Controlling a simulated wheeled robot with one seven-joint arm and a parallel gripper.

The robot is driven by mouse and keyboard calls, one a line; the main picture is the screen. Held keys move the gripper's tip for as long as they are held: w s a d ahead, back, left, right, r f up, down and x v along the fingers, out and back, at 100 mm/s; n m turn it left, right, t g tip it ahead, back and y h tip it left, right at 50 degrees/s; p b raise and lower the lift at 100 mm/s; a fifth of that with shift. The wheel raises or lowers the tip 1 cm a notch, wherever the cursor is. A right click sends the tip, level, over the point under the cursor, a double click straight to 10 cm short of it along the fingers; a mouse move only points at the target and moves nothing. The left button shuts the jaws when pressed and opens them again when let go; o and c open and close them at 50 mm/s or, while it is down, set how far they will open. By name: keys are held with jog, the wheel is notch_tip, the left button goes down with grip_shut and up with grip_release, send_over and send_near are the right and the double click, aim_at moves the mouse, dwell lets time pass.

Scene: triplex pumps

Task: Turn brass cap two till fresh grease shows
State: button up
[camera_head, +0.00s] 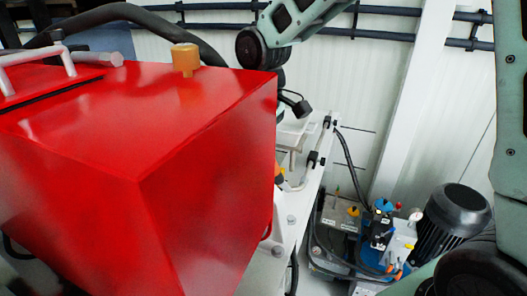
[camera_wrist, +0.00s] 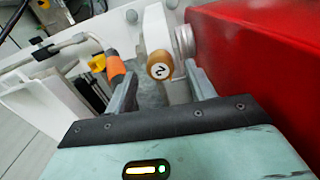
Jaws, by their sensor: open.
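A round brass cap (camera_wrist: 160,65) with a dark "2" on its pale face shows in the wrist view; the numeral looks turned. It sits at the end of a pale cylindrical stem, close by the red housing. My gripper (camera_wrist: 161,80) is open, with one finger on each side of the cap. I see a gap between the cap and each finger, and nothing is held. No fresh grease can be made out around the cap. In the head view the red housing (camera_head: 205,150) hides my gripper and this cap.
The red housing (camera_wrist: 260,65) rises close along the right finger. An orange fitting (camera_wrist: 115,67) and a metal pipe (camera_wrist: 60,48) lie left of the fingers. An orange-yellow knob (camera_head: 185,60) stands on the housing. A motor-pump unit (camera_head: 455,215) stands lower right.

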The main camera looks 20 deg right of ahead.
jog(key=shift+f, duration=0.85)
jog(key=shift+c, duration=0.3)
jog(key=c, duration=0.9)
jog(key=shift+f+m+b, duration=0.1)
jog(key=shift+m+b, duration=0.35)
jog(key=shift+m, duration=0.55)
jog(key=shift+m+b, duration=0.3)
jog(key=shift+m, duration=1.1)
jog(key=o, duration=1)
jog(key=shift+c, duration=0.2)
jog(key=shift+r, duration=0.2)
